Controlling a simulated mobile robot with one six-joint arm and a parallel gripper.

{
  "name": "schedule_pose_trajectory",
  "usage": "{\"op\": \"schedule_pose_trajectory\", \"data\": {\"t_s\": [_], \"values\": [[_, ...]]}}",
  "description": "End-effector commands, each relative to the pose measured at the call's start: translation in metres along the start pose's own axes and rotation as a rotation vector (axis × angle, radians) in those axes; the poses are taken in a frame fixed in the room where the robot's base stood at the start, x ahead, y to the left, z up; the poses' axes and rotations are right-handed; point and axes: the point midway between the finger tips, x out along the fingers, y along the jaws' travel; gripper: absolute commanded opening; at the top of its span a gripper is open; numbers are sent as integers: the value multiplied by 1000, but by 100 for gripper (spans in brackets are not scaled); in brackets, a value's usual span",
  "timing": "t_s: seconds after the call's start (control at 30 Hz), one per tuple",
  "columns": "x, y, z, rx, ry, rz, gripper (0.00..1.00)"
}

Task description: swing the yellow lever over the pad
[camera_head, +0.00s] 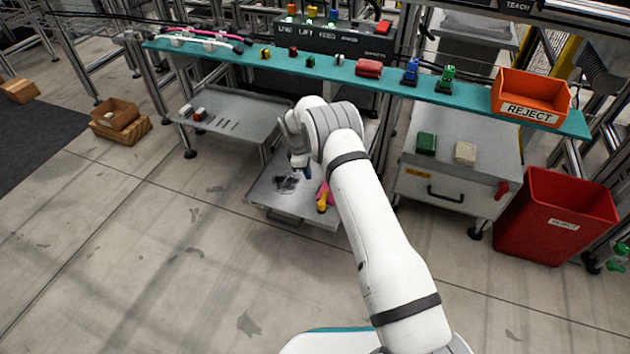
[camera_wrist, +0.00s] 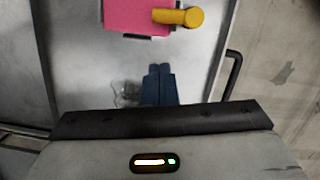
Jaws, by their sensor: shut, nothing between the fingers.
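The yellow lever (camera_wrist: 180,17) shows at the top of the wrist view. Its round end is beside the right edge of the pink pad (camera_wrist: 130,14), and its narrower end reaches left over the pad's right part. In the head view the lever (camera_head: 322,203) and a sliver of the pad (camera_head: 325,189) show just left of my arm, which partly hides them. My gripper (camera_wrist: 159,68) has its blue fingertips together and empty, below the pad in the wrist view. In the head view the gripper (camera_head: 306,172) is above the grey tray, behind the lever.
The grey tray (camera_head: 262,190) holds a dark, partly clear item (camera_head: 286,184) left of the lever. A black handle (camera_wrist: 233,75) is at the tray's right edge. A teal shelf (camera_head: 210,47) runs above, with a white cabinet (camera_head: 455,185) and red bin (camera_head: 530,235) to the right.

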Motion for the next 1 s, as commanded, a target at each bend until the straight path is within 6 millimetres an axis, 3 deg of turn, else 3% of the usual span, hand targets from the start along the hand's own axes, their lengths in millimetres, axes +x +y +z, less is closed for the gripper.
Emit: {"op": "schedule_pose_trajectory", "data": {"t_s": [0.03,0.1,0.3,1.0], "values": [[-16,0,1,-1,0,0,0],[-28,0,0,0,0,0,0],[-48,2,1,1,0,-1,0],[-51,2,2,2,-1,-2,0]]}}
